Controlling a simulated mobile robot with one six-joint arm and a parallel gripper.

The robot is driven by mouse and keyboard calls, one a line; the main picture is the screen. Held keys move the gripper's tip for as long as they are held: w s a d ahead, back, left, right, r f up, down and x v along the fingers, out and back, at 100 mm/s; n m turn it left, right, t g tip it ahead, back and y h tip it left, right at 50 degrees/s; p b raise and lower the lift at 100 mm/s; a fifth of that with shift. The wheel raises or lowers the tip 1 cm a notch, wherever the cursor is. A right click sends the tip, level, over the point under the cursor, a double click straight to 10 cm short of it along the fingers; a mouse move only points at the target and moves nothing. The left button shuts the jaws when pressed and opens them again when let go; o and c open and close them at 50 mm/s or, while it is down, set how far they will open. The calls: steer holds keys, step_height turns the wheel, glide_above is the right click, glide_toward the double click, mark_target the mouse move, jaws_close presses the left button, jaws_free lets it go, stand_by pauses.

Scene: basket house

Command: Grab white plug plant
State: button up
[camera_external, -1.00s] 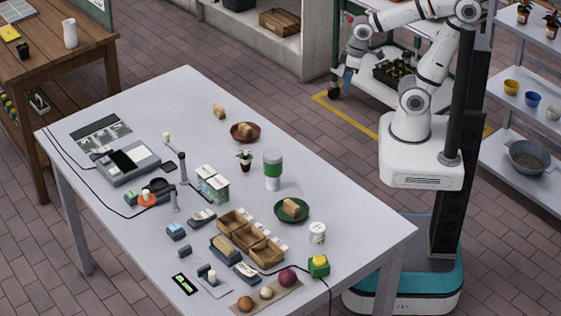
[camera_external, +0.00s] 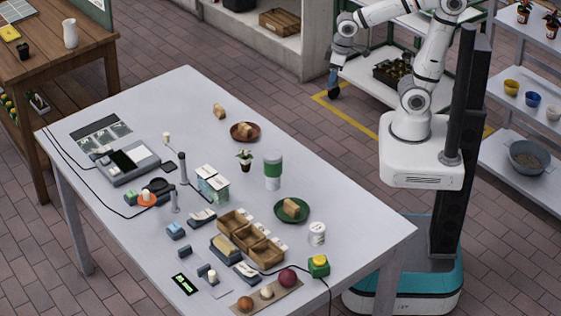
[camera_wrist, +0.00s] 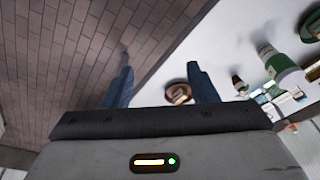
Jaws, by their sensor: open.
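The white plug plant (camera_external: 245,160) is a small dark pot with green leaves and white blooms, standing upright on the grey table. In the wrist view its small pot (camera_wrist: 239,85) appears right of my fingers, partly unclear. My gripper (camera_external: 333,82) hangs in the air beyond the table's back edge, up and right of the plant and well apart from it. In the wrist view my gripper (camera_wrist: 162,80) shows two blue fingers spread apart with nothing between them.
A green and white cup (camera_external: 272,170) stands just right of the plant. A brown plate (camera_external: 257,137) with a block lies behind it, and cartons (camera_external: 212,184) stand in front-left. A green plate (camera_external: 279,212) is farther right. The table's back left is fairly clear.

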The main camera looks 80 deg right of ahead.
steer(key=w+a+m, duration=0.2)
steer(key=w+a, duration=0.3)
steer(key=w, duration=0.5)
steer(key=m+g+p, duration=0.1)
steer(key=m+g, duration=0.1)
steer(key=m, duration=0.3)
glide_above(245, 157)
steer(key=d, duration=0.2)
step_height(245, 157, down, 13)
steer(key=shift+s+a+f, duration=0.1)
steer(key=shift+s, duration=0.05)
steer(key=shift+a+f, duration=0.15)
steer(key=shift+f, duration=0.1)
steer(key=f, duration=0.2)
steer(key=f+p, duration=0.1)
steer(key=f, duration=0.4)
steer(key=shift+w+a+f+p, duration=0.2)
steer(key=shift+a+f+p, duration=0.1)
steer(key=shift+a+p, duration=0.05)
steer(key=shift+c, duration=0.3)
steer(key=c, duration=1)
